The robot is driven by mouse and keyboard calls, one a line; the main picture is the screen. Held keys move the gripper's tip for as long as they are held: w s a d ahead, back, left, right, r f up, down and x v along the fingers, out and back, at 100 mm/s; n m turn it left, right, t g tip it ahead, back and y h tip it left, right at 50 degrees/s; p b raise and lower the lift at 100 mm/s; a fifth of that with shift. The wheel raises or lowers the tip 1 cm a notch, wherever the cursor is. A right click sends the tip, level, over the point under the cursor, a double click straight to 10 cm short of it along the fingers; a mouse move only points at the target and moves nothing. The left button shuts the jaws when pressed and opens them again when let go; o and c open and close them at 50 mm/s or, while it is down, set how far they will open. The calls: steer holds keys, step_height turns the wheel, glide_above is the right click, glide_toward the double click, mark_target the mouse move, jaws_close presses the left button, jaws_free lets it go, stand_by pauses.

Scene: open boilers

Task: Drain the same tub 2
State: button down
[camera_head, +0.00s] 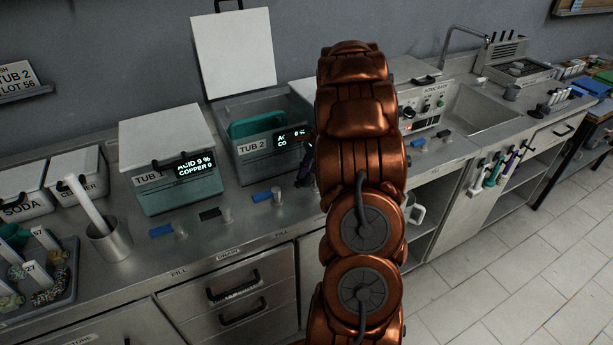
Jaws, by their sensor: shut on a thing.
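Tub 2 (257,163) is a grey-green box on the counter. Its white lid (233,52) is open and stands upright behind it. A teal basket (257,124) sits inside; the liquid level cannot be made out. The display (290,138) on its front is partly covered by my arm. A blue fill handle (262,196) stands on the counter in front of it. My gripper (305,172) points down just right of this handle, at tub 2's front right corner. It is shut on a small handle there, apparently the drain handle, mostly hidden by my gripper and arm.
Closed tub 1 (177,186) stands left, with a blue handle (161,230) and a dark green handle (210,214) before it. A metal cup (108,242) and a tray (68,288) are farther left. A sonic bath (424,104) and a sink (482,108) are right.

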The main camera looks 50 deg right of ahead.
stand_by(0.6)
steer(key=c, duration=1)
jaws_free()
steer(key=shift+c, duration=0.2)
steer(key=shift+d+r, duration=0.1)
steer(key=v, duration=1.2)
